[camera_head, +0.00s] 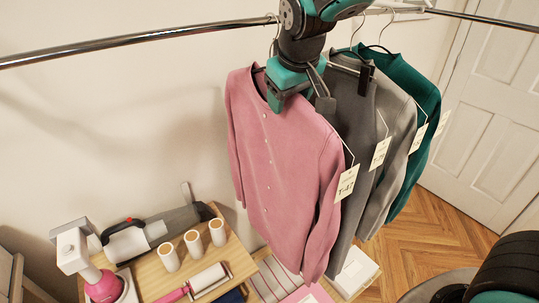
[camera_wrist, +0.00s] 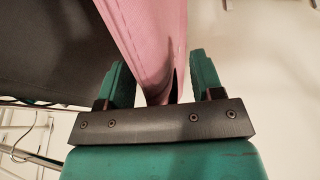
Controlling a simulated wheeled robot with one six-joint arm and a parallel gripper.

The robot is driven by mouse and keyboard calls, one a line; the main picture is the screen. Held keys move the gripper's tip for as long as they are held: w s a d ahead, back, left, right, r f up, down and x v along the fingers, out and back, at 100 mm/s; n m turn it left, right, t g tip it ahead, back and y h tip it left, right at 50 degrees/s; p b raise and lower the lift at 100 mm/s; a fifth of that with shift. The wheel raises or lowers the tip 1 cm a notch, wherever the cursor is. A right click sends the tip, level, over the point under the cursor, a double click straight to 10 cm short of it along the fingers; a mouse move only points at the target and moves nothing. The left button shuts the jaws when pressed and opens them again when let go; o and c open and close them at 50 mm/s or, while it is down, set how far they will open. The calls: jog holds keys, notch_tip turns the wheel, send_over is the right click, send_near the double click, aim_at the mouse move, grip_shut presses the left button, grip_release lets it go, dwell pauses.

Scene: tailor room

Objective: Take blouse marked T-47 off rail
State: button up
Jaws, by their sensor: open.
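The pink buttoned blouse (camera_head: 275,165) hangs on a hanger at the left end of the row on the metal rail (camera_head: 150,36). Its white tag (camera_head: 347,182) reads T-47. My gripper (camera_head: 300,92) is at the blouse's collar and shoulder, just below the rail, and hides part of the hanger. In the wrist view, my gripper's two green fingers (camera_wrist: 160,80) stand apart, open. Pink cloth of the blouse (camera_wrist: 150,35) shows between and beyond them; I cannot tell whether it touches either finger.
Grey garments (camera_head: 398,130) and a teal one (camera_head: 428,100) hang close on the right, each tagged. A wooden table (camera_head: 228,262) below holds white spools (camera_head: 193,243), a lint roller (camera_head: 207,281) and a pink-and-white device (camera_head: 105,287). The rail's left part is empty.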

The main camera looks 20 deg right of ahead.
grip_shut()
jog(key=shift+r, duration=0.1)
dwell(0.4)
